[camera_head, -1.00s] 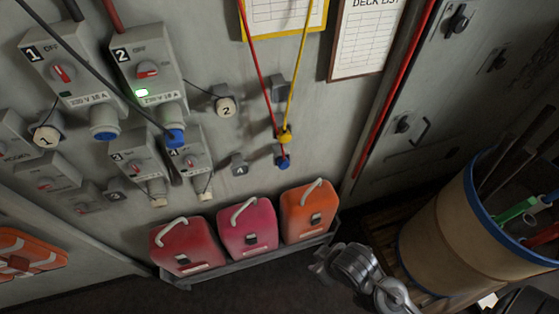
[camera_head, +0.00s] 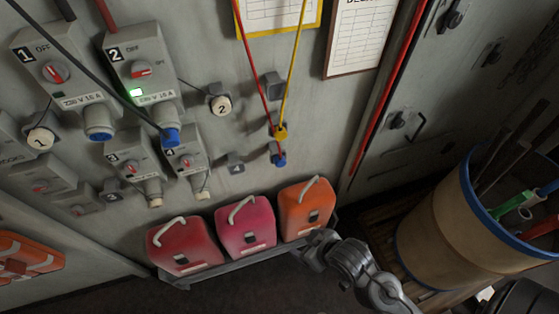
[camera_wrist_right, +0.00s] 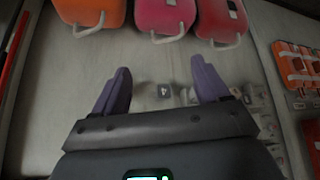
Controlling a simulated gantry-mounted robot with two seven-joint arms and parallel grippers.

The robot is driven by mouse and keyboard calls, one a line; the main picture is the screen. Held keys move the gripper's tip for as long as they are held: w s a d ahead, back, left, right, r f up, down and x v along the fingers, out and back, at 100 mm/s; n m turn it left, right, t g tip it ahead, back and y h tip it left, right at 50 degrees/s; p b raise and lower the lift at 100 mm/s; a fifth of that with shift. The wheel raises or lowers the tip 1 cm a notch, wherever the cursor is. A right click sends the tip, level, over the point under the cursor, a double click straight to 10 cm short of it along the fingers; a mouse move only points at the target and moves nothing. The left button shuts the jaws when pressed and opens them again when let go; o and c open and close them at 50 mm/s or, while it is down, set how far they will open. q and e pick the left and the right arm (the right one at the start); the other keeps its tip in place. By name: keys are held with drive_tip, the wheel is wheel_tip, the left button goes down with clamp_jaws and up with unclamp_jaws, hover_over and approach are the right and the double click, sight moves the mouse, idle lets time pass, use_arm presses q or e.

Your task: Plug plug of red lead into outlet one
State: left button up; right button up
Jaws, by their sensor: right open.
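The red lead (camera_head: 254,62) hangs from the top of the head view, with its blue plug (camera_head: 279,159) low on the wall, just below a yellow plug. Outlet one (camera_head: 52,70) is the grey box marked 1 at upper left; its blue-ringed socket (camera_head: 99,130) faces down, and its white cap (camera_head: 40,139) hangs beside it. My right gripper (camera_head: 314,245) is in front of the orange can, below and right of the red lead's plug and apart from it. In the right wrist view its two purple fingers (camera_wrist_right: 161,85) are spread with nothing between them. My left gripper is not in view.
A dark lead crosses outlet one's front to a blue plug (camera_head: 170,137) at outlet two (camera_head: 140,65), whose green light is lit. The yellow lead (camera_head: 295,62) hangs beside the red one. Three cans (camera_head: 245,227) stand below; a barrel (camera_head: 440,230) stands right.

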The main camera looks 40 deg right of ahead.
drive_tip(key=w+d+f+m+t+h+b, duration=0.1)
drive_tip(key=w+d+f+t+b, duration=0.25)
drive_tip(key=w, duration=0.25)
drive_tip(key=w+d+f+m+t+h+b, duration=0.1)
drive_tip(key=w+d+f+t+b, duration=0.15)
drive_tip(key=w+b, duration=0.2)
drive_tip(key=m+t+h+b, duration=0.3)
drive_tip(key=t+h+b, duration=0.1)
drive_tip(key=b, duration=1)
approach(282, 165)
drive_tip(key=shift+w+d+t, duration=0.25)
drive_tip(key=shift+w+t, duration=0.05)
drive_tip(key=shift+w, duration=0.25)
drive_tip(key=b+x, duration=0.2)
drive_tip(key=x, duration=0.4)
drive_tip(key=shift+w+b, duration=0.3)
drive_tip(key=shift+w, duration=0.05)
drive_tip(key=shift+x, duration=1.2)
drive_tip(key=shift+f+p, duration=0.1)
drive_tip(key=shift+p, duration=0.5)
